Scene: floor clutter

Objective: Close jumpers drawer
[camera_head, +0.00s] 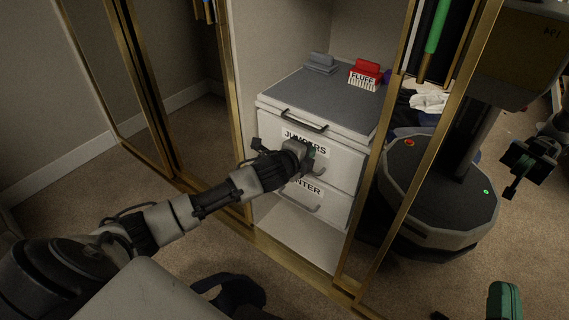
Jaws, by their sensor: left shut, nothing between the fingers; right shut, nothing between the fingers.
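The jumpers drawer (343,167) is a white drawer front with a black-lettered label, in a white chest inside the wardrobe. Its front looks nearly level with the chest, but I cannot tell whether a small gap remains. My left gripper (309,157) is shut and empty, at the drawer front by the label and handle. It partly hides both, and I cannot tell whether it touches the front. My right gripper is not directly in view; a gripper shows at the right only in what looks like a mirror reflection.
A drawer labelled "WINTER" (325,206) is below. The grey chest top (318,95) holds a red lint brush (366,72) and a grey clip-like object (321,62). A gold door frame (398,150) stands close on the right. Carpet (150,240) is open at left.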

